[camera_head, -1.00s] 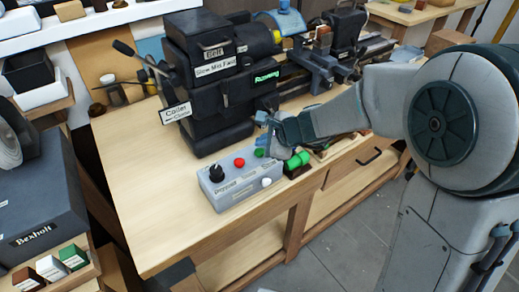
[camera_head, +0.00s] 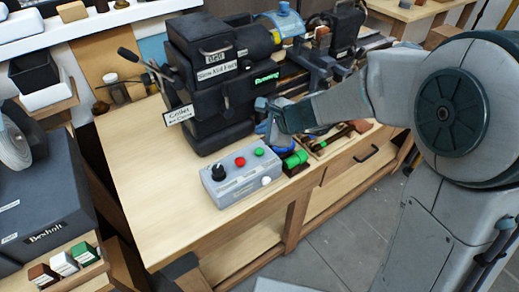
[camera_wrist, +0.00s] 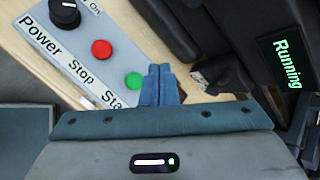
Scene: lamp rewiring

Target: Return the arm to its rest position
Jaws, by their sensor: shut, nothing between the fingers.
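My gripper (camera_head: 268,127) is shut and empty, with its blue fingers together in the wrist view (camera_wrist: 161,82). It is in front of the black lathe (camera_head: 212,95), behind and right of the grey control box (camera_head: 238,183). The box carries a black power knob (camera_head: 218,172), a red stop button (camera_head: 240,161) and a green start button (camera_head: 259,152). In the wrist view the fingertips appear just right of the green button (camera_wrist: 134,81). My arm reaches in from the right. The lathe's screen reads "Running" in green (camera_wrist: 287,63).
The wooden workbench (camera_head: 150,200) has bare room left of the box. A green-handled item (camera_head: 296,159) and a tray of tools (camera_head: 340,138) lie to its right. A dark "Bexholt" machine (camera_head: 40,210) stands at the left. Grey floor shows below.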

